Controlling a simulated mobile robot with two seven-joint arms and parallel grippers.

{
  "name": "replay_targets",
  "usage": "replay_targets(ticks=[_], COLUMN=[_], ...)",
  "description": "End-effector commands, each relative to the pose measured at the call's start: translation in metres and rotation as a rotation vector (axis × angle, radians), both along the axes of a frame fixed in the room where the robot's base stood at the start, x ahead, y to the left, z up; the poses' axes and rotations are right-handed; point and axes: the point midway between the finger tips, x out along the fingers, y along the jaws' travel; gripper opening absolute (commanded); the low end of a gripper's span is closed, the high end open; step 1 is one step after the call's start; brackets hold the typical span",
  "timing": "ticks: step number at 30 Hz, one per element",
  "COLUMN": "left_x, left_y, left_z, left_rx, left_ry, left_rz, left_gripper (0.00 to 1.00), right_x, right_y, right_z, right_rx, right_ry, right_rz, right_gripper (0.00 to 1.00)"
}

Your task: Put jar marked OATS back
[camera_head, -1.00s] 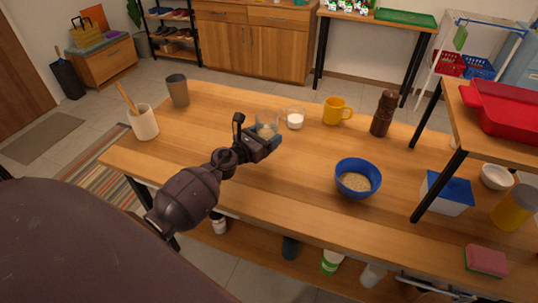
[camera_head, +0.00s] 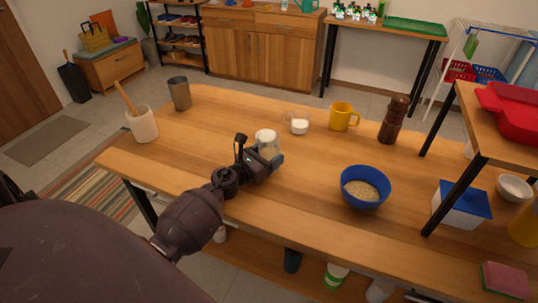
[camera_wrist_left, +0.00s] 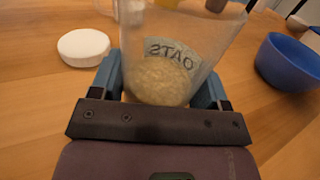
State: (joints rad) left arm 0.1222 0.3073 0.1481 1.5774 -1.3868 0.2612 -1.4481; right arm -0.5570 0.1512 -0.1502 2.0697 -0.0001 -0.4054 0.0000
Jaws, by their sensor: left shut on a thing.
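My left gripper (camera_head: 272,158) is shut on a clear jar (camera_head: 267,146) near the middle of the table. In the left wrist view the jar (camera_wrist_left: 195,40) stands between the two blue fingers. Its label reads OATS backwards, seen through the wall, and pale oats (camera_wrist_left: 158,80) fill the lower part. The jar's top is cut off by the frame. A white round lid (camera_wrist_left: 84,47) lies on the table beside the jar in the left wrist view. In the head view a white patch shows at the jar's top; I cannot tell whether it is that lid behind it. My right gripper is not in view.
A blue bowl (camera_head: 364,189) of grain stands to the right. A glass with white contents (camera_head: 299,124), a yellow mug (camera_head: 343,117) and a brown grinder (camera_head: 393,119) stand behind. A utensil crock (camera_head: 142,126) and grey cup (camera_head: 179,94) are left. A raised shelf (camera_head: 495,130) stands right.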

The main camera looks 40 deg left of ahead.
Motion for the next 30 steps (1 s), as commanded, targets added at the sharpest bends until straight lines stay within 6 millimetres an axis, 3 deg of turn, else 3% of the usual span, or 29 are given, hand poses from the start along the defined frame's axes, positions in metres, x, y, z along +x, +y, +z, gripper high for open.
replay_targets(ticks=[4,5,9,21,30], left_x=[0.000,0.000,0.000,0.000,-0.049], left_y=[0.000,0.000,0.000,0.000,0.008], left_z=[-0.006,-0.005,-0.004,0.003,-0.002], left_rx=[0.000,0.000,0.000,-0.001,0.000], left_ry=[0.002,0.001,0.000,-0.002,0.004], left_rz=[0.000,0.000,0.000,0.000,0.001], left_gripper=[0.33,0.74,0.95,0.95,0.95], right_x=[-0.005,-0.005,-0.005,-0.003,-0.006], right_y=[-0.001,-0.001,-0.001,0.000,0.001], right_z=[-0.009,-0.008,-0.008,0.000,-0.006], right_rx=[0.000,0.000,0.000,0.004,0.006], right_ry=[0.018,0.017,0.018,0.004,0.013], right_rz=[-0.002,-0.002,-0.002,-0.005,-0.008], right_gripper=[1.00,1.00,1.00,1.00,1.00])
